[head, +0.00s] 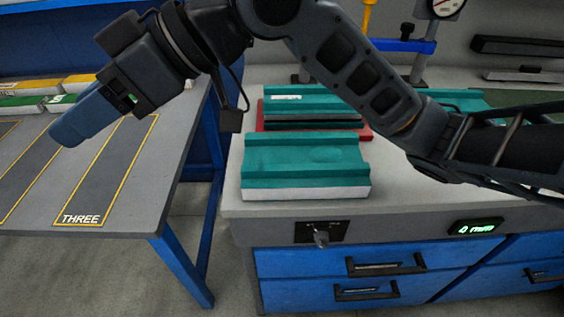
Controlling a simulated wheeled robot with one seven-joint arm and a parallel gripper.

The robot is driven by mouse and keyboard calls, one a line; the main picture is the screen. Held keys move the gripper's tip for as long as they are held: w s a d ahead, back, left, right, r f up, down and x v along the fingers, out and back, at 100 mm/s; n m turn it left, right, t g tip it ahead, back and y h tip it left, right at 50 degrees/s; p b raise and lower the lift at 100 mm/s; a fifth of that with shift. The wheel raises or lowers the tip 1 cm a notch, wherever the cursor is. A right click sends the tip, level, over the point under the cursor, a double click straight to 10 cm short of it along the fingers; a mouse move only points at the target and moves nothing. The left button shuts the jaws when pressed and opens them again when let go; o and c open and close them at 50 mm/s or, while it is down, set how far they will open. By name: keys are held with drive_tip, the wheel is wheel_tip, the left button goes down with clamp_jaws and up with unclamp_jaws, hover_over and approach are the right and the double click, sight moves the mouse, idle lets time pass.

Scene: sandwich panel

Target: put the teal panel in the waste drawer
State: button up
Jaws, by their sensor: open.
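A teal panel (305,154) with raised long edges lies near the front edge of the grey bench, with a white layer showing along its lower front. Another teal piece (320,98) lies behind it, above dark layers. More teal shows at the right behind my arm. Blue drawers (360,285) with black handles sit under the bench and look shut. I cannot read which is the waste drawer. My gripper (70,132) is open, seen from the side, above the left table, well left of the panels. No held thing shows in it.
The left table (120,215) has yellow-outlined lanes, one marked THREE, with green and yellow pieces (40,95) at its back. A floor gap separates it from the bench (400,208). A red tray (366,132) lies under the rear stack. A dial gauge (445,8) stands behind.

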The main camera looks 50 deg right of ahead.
drive_tip(key=s+d+f+g+h, duration=0.4)
drive_tip(key=d+f+h, duration=0.4)
drive_tip(key=d, duration=0.6)
drive_tip(key=m+g+h+b, duration=0.1)
drive_tip(key=g+h, duration=0.2)
approach(306, 167)
drive_tip(key=shift+s+d+f, duration=0.15)
drive_tip(key=shift+s+d, duration=0.15)
drive_tip(key=shift+d, duration=0.05)
drive_tip(key=shift+s+d+f, duration=0.1)
drive_tip(key=shift+d+f, duration=0.05)
drive_tip(key=shift+f, duration=1.05)
drive_tip(key=shift+w+a+f, duration=0.1)
drive_tip(key=shift+a+f, duration=0.05)
drive_tip(key=shift+f, duration=0.75)
drive_tip(key=shift+w+a+f, duration=0.1)
drive_tip(key=shift+a+f, duration=0.05)
drive_tip(key=shift+f, duration=0.7)
drive_tip(key=shift+w+a+f, duration=0.1)
drive_tip(key=shift+f, duration=0.8)
drive_tip(key=shift+c, duration=0.3)
clamp_jaws()
